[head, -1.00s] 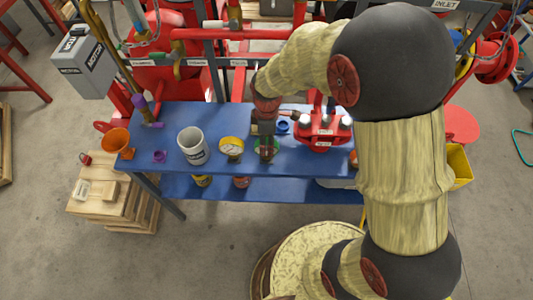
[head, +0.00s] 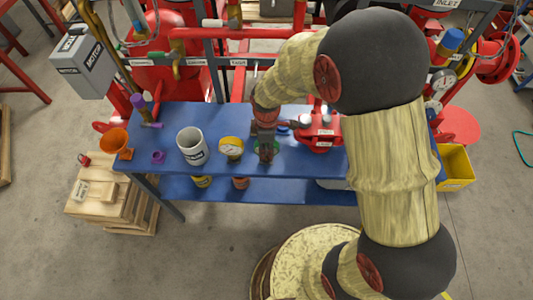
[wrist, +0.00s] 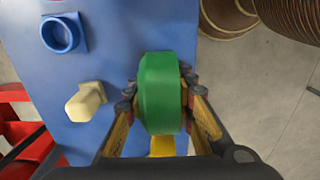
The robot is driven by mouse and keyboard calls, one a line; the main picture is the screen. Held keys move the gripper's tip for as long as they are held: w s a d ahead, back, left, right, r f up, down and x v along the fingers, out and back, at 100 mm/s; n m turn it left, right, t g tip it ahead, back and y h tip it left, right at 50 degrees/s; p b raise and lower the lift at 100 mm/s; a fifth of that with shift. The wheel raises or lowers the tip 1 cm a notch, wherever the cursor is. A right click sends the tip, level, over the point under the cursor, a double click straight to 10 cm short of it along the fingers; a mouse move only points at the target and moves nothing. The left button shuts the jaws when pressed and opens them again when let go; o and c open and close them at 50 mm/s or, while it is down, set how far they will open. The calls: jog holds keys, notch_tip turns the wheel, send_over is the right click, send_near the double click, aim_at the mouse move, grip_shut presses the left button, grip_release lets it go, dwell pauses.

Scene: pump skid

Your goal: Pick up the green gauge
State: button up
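The green gauge (head: 274,146) is near the front edge of the blue bench, with my gripper (head: 267,154) over it and hiding much of it. In the wrist view the green gauge (wrist: 160,95) fills the space between the two fingers of my gripper (wrist: 160,88). A finger lies against each side of its rim, with no clear gap, so the gripper looks shut on it. The gauge's face is not visible in the wrist view. I cannot tell whether it touches the bench.
A yellow gauge (head: 231,147) stands just left of my gripper, with a grey-white mug (head: 192,147) beyond it. A red fixture (head: 319,133) and a blue ring (wrist: 60,35) are close on the bench. An orange funnel (head: 115,140) is at the left end.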

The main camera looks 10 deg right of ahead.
grip_shut()
dwell(0.3)
jog(key=shift+r, duration=0.55)
notch_tip(320, 180, up, 2)
jog(key=shift+w+r+p, duration=0.1)
jog(key=shift+r+p, duration=0.15)
jog(key=shift+p, duration=0.35)
jog(key=s+d+r+p, duration=0.2)
jog(key=s+r, duration=0.7)
jog(key=s, duration=0.5)
jog(key=shift+d+r+p, duration=0.2)
jog(key=shift+d+p, duration=0.1)
jog(key=shift+w, duration=0.1)
